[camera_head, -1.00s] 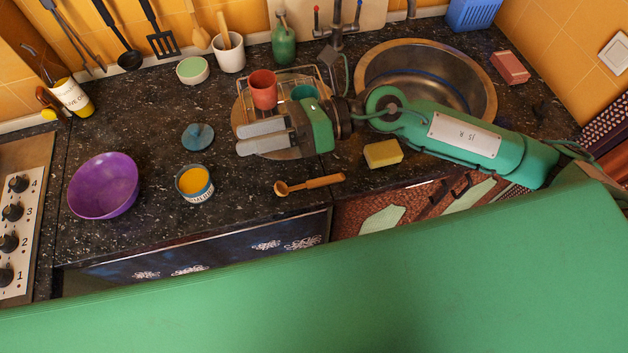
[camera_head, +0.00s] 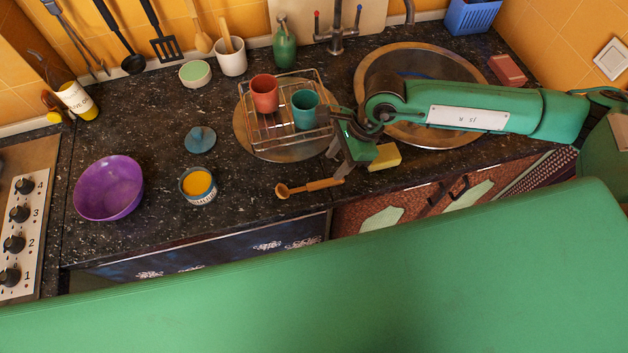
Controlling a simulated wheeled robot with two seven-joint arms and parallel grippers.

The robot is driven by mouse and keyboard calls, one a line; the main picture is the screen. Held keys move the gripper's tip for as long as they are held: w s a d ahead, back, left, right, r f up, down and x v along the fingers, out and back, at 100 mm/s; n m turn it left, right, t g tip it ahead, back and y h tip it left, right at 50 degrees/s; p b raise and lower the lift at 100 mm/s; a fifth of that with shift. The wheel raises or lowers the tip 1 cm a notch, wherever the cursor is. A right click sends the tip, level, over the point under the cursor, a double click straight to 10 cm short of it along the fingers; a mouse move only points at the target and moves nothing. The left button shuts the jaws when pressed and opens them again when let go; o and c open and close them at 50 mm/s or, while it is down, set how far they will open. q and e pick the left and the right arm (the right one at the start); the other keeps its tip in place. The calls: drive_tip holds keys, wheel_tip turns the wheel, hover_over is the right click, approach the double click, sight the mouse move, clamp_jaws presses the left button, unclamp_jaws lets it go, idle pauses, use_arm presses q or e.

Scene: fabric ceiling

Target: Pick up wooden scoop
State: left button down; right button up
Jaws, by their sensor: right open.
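The wooden scoop (camera_head: 309,187) lies on the dark speckled counter near its front edge, its round bowl to the left and its handle to the right. My right gripper (camera_head: 338,166) points downward just above the right end of the scoop's handle, between the wire rack and the yellow sponge. Its fingers are open, and nothing shows between them. Whether a finger touches the handle I cannot tell. My left gripper is not in view.
A yellow sponge (camera_head: 384,157) sits close right of my right gripper. A wire rack (camera_head: 270,128) with a red cup (camera_head: 264,94) and a teal cup (camera_head: 305,108) stands behind it. An open can (camera_head: 197,186) and a purple bowl (camera_head: 109,188) stand to the left.

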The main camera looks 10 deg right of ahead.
sight(321, 183)
drive_tip(key=shift+x, duration=0.9)
drive_tip(key=shift+s+a+f+p, duration=0.1)
drive_tip(key=shift+a+f+p, duration=0.2)
drive_tip(key=shift+p, duration=0.25)
drive_tip(key=p+x, duration=0.2)
drive_tip(key=x, duration=0.2)
drive_tip(key=shift+s, duration=0.1)
drive_tip(key=shift+f, duration=0.35)
drive_tip(key=shift+f, duration=0.1)
clamp_jaws()
